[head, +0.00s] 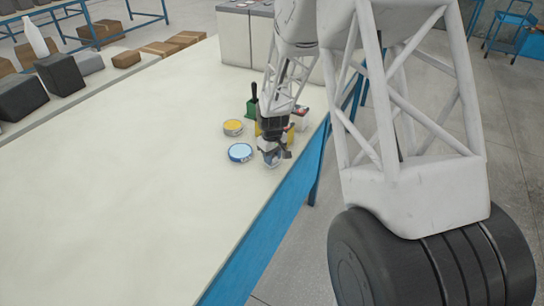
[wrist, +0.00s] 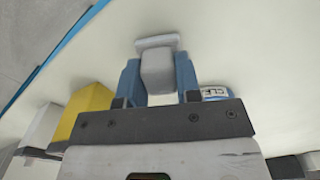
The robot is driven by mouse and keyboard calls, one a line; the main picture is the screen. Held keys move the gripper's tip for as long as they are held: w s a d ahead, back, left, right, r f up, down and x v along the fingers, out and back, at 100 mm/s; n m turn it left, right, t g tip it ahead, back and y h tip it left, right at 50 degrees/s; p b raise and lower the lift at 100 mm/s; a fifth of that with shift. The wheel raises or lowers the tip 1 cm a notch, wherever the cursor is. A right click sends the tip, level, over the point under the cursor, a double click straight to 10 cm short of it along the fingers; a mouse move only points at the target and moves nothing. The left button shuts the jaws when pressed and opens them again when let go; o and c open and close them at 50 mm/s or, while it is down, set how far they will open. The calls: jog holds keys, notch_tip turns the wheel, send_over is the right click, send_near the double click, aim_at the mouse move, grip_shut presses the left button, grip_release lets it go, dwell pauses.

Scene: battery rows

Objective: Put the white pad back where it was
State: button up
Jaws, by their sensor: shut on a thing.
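My gripper (wrist: 159,82) is shut on the white pad (wrist: 157,65), a pale grey-white block with a wider flat plate at its far end, between my two blue fingers. In the head view my gripper (head: 271,155) is low over the table near its right edge, just right of a tin with a light blue top (head: 240,152). The pad is mostly hidden there by my gripper. I cannot tell whether the pad touches the table.
A yellow-topped tin (head: 233,127) stands behind the blue one. A green thing with a black handle (head: 251,108) is further back. The wrist view shows a yellow block (wrist: 80,112) and a white block (wrist: 40,130) at left. The tabletop (head: 150,190) is clear at left and in front.

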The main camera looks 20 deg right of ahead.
jog(key=shift+f, duration=0.1)
jog(key=o, duration=0.9)
jog(key=shift+c, duration=0.2)
notch_tip(320, 180, up, 12)
dwell(0.4)
dwell(0.4)
jog(key=shift+s+r, duration=0.1)
jog(key=shift+r, duration=0.1)
